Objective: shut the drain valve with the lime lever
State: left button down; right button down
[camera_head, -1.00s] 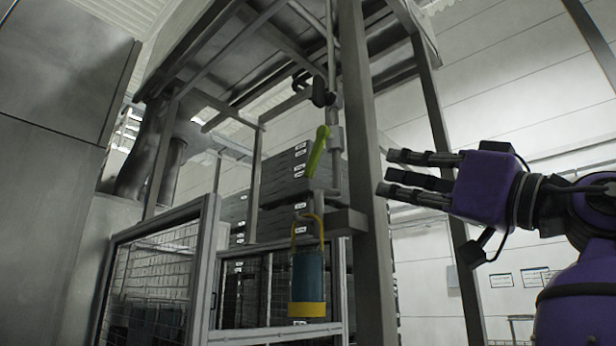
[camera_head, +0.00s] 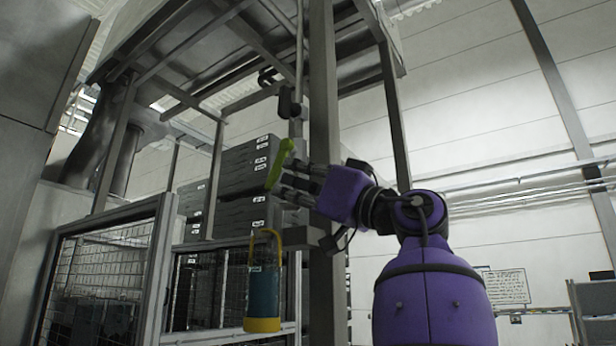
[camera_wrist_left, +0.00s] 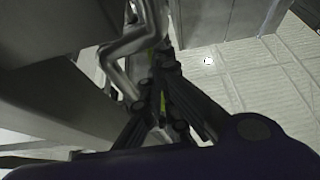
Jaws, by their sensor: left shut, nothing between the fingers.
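The lime lever (camera_head: 279,163) sits tilted on a grey vertical pipe (camera_head: 299,55), its upper end leaning right. My left gripper (camera_head: 284,180) is at the lever's lower right, with its dark fingers overlapping it in the head view. In the left wrist view the fingers (camera_wrist_left: 165,70) converge, shut with nothing between them. Slivers of the lime lever (camera_wrist_left: 163,102) show behind them. I cannot tell whether the fingers touch the lever. The valve body is mostly hidden by my gripper. My right gripper is not in view.
A metal post (camera_head: 324,110) stands just behind my gripper. A blue and yellow lantern-like object (camera_head: 264,292) hangs below the lever. Mesh fence panels (camera_head: 95,275) and stacked grey crates (camera_head: 247,170) stand to the left. Open room lies to the right.

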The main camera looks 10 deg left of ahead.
pick_arm(q)
jog(key=shift+w+a, duration=0.2)
jog(key=shift+a, duration=0.2)
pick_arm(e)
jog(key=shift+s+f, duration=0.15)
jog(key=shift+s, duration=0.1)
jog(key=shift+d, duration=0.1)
